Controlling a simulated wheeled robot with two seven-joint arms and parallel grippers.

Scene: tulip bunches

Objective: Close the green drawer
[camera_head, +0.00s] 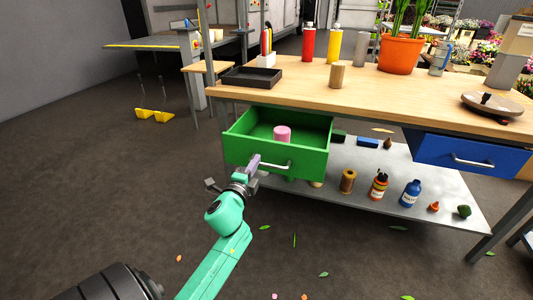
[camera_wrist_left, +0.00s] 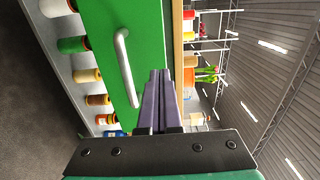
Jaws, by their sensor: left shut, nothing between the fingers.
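The green drawer (camera_head: 258,158) stands open under the wooden workbench in the head view, with a pink cylinder (camera_head: 282,133) inside. Its front also fills much of the left wrist view (camera_wrist_left: 152,30). A silver bar handle (camera_head: 275,166) runs across the front; it also shows in the left wrist view (camera_wrist_left: 125,65). My left gripper (camera_head: 254,161) is shut and empty at the left part of the drawer front, beside the handle. Its fingers show in the left wrist view (camera_wrist_left: 160,92); whether they touch the front I cannot tell. My right gripper is not in view.
The wooden bench top (camera_head: 300,90) bears a dark tray (camera_head: 251,77), bottles and an orange flowerpot (camera_head: 400,54). A blue drawer (camera_head: 465,153) sits to the right. The lower metal shelf (camera_head: 330,188) holds several bottles and cans. The floor at left is mostly clear.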

